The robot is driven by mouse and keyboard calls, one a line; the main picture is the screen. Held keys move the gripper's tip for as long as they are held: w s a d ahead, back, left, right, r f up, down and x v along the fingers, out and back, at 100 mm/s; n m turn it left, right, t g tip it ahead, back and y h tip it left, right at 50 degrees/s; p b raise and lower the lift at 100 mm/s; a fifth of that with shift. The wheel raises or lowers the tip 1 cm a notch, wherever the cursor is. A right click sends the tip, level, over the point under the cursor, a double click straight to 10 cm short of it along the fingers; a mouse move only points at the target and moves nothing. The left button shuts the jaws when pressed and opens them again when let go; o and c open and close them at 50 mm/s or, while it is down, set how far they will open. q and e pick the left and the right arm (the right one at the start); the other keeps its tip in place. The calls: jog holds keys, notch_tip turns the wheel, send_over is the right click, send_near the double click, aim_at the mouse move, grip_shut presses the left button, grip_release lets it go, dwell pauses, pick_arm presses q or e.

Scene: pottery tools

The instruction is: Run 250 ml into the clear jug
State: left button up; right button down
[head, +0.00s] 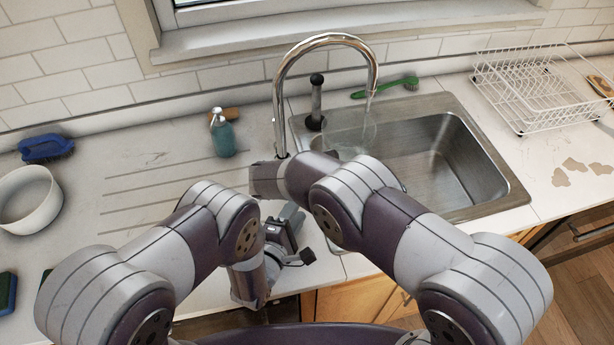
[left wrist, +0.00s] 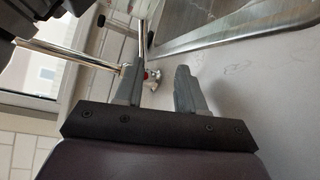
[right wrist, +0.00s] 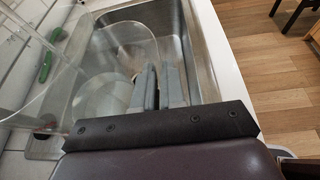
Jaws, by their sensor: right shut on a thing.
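The clear jug (head: 352,137) is under the chrome tap (head: 281,95), over the sink's left part. A thin stream of water (head: 370,92) falls from the spout towards it. The jug's clear walls (right wrist: 128,48) fill much of the right wrist view; its water level is unreadable. My right gripper (right wrist: 158,88) is shut on the jug at its near side; my arm hides this gripper in the head view. My left gripper (head: 295,216) is open, its fingers (left wrist: 158,88) apart near the tap's base and red-marked fitting (left wrist: 151,78). Contact with the tap cannot be told.
The steel sink (head: 475,190) lies right of the tap. A teal bottle (head: 222,135), white bowl (head: 30,200) and blue brush (head: 45,148) stand left. A green brush (head: 385,88) lies behind the sink; a white dish rack (head: 535,95) stands right.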

pick_arm(q)
jog(key=shift+s+a+r+n+t, duration=0.4)
jog(key=shift+s+a+n+t, duration=0.25)
jog(key=shift+t, duration=0.25)
jog(key=x, duration=1.2)
jog(key=shift+a, duration=0.1)
jog(key=shift+c, duration=0.3)
